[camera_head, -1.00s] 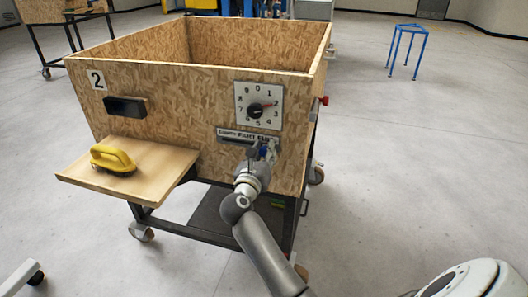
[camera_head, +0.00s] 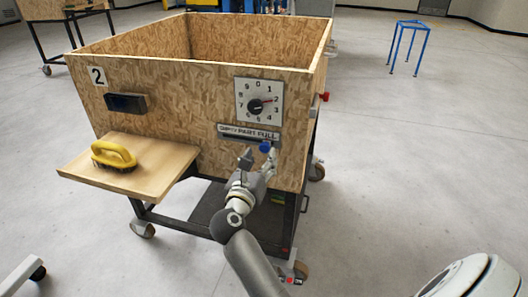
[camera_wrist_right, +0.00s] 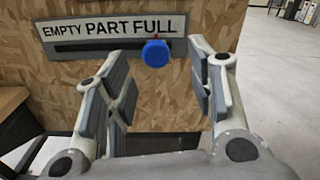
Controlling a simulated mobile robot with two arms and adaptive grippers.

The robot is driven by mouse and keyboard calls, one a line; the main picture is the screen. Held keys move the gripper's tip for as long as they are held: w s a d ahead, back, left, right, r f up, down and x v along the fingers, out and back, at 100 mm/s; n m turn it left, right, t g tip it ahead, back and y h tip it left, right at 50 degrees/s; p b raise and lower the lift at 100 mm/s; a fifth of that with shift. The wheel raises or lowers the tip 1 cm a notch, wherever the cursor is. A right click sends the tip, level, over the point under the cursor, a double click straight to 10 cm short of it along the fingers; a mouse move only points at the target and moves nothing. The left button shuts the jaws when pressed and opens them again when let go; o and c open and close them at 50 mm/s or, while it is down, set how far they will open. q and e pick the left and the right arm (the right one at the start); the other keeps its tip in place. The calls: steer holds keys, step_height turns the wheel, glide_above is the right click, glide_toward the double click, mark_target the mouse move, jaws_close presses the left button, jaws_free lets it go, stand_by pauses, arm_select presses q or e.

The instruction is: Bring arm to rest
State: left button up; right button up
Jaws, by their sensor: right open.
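My right gripper (camera_head: 258,160) is open and empty, just in front of and below the slider panel (camera_head: 235,129) on the front of the wooden bin (camera_head: 175,100). The panel reads EMPTY, PART, FULL. Its blue knob (camera_head: 265,146) is at the right end of the slot, under FULL. In the right wrist view the blue knob (camera_wrist_right: 155,53) shows between the two spread fingers, apart from both. My left gripper is not in view.
A dial (camera_head: 259,102) sits above the panel. A yellow-handled brush (camera_head: 114,155) lies on the wooden shelf (camera_head: 165,163) at left. A blue stool frame (camera_head: 407,48) stands far right.

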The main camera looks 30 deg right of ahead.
steer(key=shift+s+a, duration=0.45)
steer(key=shift+a, duration=0.05)
